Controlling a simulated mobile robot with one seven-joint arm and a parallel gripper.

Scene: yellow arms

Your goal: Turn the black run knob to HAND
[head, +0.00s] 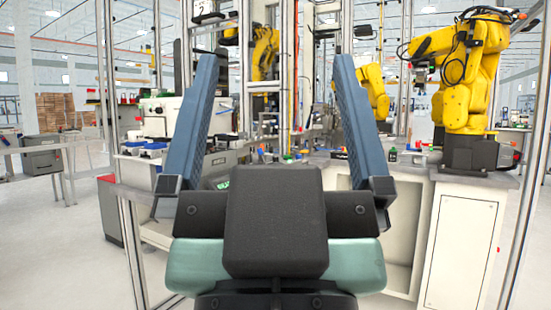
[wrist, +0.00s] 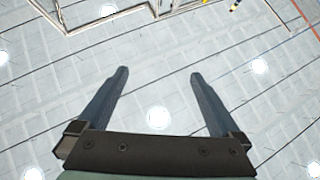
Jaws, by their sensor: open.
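My gripper (head: 278,58) fills the middle of the head view, its two long blue fingers raised and spread wide apart. Nothing is between them. The gripper also shows in the wrist view (wrist: 159,73), open and empty against the ceiling with its lamps. I cannot make out the black run knob in either view. It may be too small to tell, or hidden behind my gripper and wrist.
A workbench (head: 400,174) with small coloured items stands ahead. A large yellow robot arm (head: 470,75) is mounted at its right. A white machine (head: 160,115) stands at the left. Metal frame posts (head: 120,270) rise at both sides. Open floor (head: 45,240) lies at the left.

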